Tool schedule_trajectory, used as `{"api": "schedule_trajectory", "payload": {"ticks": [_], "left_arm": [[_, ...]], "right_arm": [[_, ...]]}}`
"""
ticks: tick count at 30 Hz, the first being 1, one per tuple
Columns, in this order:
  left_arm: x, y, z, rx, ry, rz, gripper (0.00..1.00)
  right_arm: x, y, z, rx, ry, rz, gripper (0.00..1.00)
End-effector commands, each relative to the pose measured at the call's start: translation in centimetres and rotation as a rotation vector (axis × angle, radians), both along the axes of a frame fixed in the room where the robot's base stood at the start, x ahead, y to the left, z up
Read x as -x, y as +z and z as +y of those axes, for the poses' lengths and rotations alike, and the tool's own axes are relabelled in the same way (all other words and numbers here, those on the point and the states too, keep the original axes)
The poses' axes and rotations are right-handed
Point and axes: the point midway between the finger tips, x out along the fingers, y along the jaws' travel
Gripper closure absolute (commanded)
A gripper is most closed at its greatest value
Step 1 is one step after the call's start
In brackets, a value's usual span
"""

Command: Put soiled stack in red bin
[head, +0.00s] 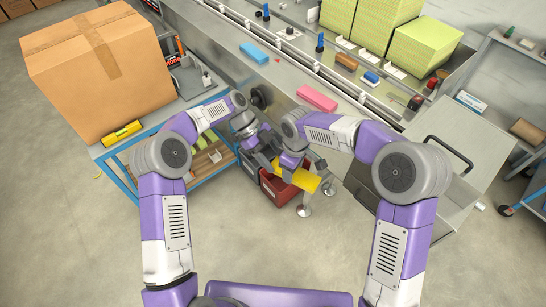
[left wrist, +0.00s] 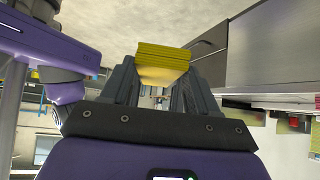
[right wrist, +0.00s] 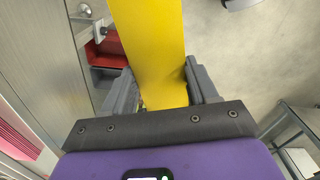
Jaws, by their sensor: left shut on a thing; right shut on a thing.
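The soiled stack is a yellow block of folded cloth (head: 301,178), held tilted above the red bin (head: 279,194) in the head view. My left gripper (head: 272,163) is shut on it; in the left wrist view the layered yellow stack (left wrist: 163,55) shows between the fingertips. My right gripper (head: 286,170) is shut on it too; in the right wrist view the stack (right wrist: 150,50) runs up between the fingers. Part of the red bin (right wrist: 106,52) shows there beside the stack. The stack and my arms hide most of the bin's opening.
A dark grey bin (head: 249,168) stands left of the red bin. A blue-framed cart (head: 214,172) with a large cardboard box (head: 95,62) is at left. The steel conveyor line (head: 290,90) runs behind, with a pink stack (head: 317,98). A grey-topped metal unit (head: 455,165) is at right.

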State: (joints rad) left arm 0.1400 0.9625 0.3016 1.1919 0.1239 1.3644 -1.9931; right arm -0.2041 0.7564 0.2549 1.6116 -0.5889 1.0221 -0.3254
Motion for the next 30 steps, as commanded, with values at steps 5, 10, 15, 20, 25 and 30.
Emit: {"api": "schedule_trajectory", "payload": {"ticks": [5,10,15,20,25,30], "left_arm": [[0.0,0.0,0.0,0.001,0.001,-0.002,0.69],[0.0,0.0,0.0,0.001,0.000,-0.001,0.69],[0.0,0.0,0.0,0.001,0.000,-0.001,0.69],[0.0,0.0,0.0,0.000,0.001,-0.001,0.69],[0.0,0.0,0.0,0.000,0.001,-0.001,0.69],[0.0,0.0,0.0,0.000,0.001,-0.001,0.70]], "right_arm": [[0.1,0.0,0.0,0.000,0.002,0.001,0.22],[0.0,0.0,0.0,0.000,0.001,0.001,0.12],[0.0,0.1,0.0,0.000,0.001,0.001,0.12],[0.0,1.4,0.0,-0.001,-0.001,-0.003,0.12],[-0.1,4.8,0.1,-0.002,0.001,-0.005,0.12],[0.0,8.4,0.1,-0.003,0.001,-0.004,0.12]]}}
